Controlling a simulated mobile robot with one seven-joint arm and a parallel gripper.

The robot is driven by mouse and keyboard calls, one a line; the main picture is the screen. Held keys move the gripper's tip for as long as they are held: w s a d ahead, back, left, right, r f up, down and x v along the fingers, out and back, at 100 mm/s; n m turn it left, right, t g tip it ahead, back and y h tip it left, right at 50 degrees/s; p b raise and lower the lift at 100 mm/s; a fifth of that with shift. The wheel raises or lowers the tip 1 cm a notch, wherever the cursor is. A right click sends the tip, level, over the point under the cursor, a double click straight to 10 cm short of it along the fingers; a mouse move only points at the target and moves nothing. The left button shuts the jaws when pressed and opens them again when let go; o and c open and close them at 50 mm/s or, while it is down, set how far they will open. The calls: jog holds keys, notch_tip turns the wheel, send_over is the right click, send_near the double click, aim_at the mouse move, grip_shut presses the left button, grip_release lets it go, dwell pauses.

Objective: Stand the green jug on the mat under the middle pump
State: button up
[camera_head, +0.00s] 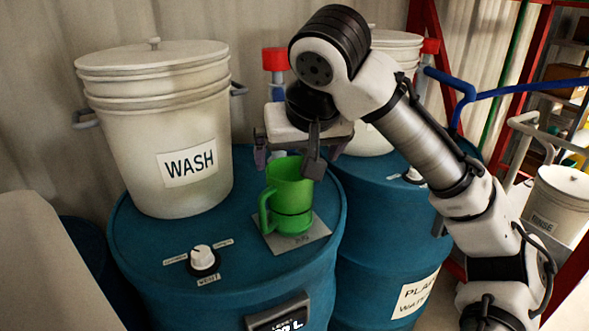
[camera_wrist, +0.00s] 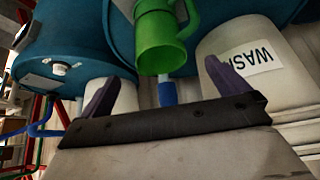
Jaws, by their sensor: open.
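The green jug (camera_head: 289,187) stands upright on a grey mat (camera_head: 311,241) on top of a blue drum, its handle toward the front left. My gripper (camera_head: 297,156) is open above and behind the jug, with no part of the jug between its fingers. In the wrist view, the jug (camera_wrist: 155,38) is beyond the two purple fingers (camera_wrist: 162,92), apart from them. A pump with a red head (camera_head: 276,59) and blue body rises behind my gripper; its lower part is mostly hidden. A blue pump part (camera_wrist: 167,94) shows between the fingers in the wrist view.
A white WASH bucket (camera_head: 155,130) stands left of the jug on the same blue drum (camera_head: 140,250), with a dial (camera_head: 203,258) at the front. A second blue drum (camera_head: 385,225) and another white bucket (camera_head: 397,45) are at right. Red racking and blue rails stand farther right.

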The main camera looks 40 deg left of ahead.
jog(key=shift+v, duration=2.3)
